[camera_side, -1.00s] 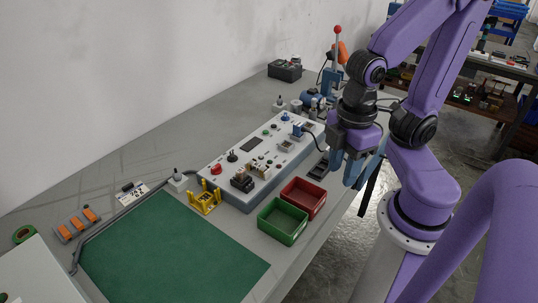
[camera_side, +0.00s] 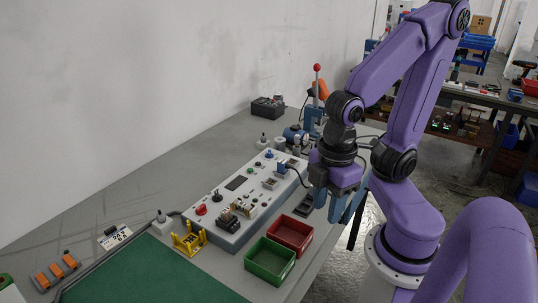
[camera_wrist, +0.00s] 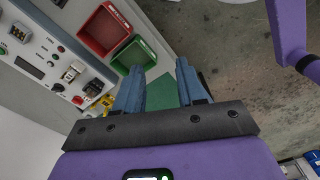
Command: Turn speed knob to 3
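The control panel (camera_side: 235,226) is a long pale box on the bench. It carries a blue knob (camera_side: 268,154), a black knob (camera_side: 217,195) and a red button (camera_side: 201,209). Its markings are too small to read, so I cannot tell which knob sets speed or where it points. The panel also shows at the left of the wrist view (camera_wrist: 38,55). My gripper (camera_side: 330,207) hangs to the right of the panel, above and beyond the red bin, apart from every control. In the wrist view its two fingers (camera_wrist: 160,78) are spread with nothing between them.
A red bin (camera_side: 306,247) and a green bin (camera_side: 284,274) stand along the panel's near side. A yellow holder (camera_side: 189,243) is by the panel's left end. A red-balled lever (camera_side: 317,68) stands tall behind. A green mat (camera_side: 150,270) lies at front left.

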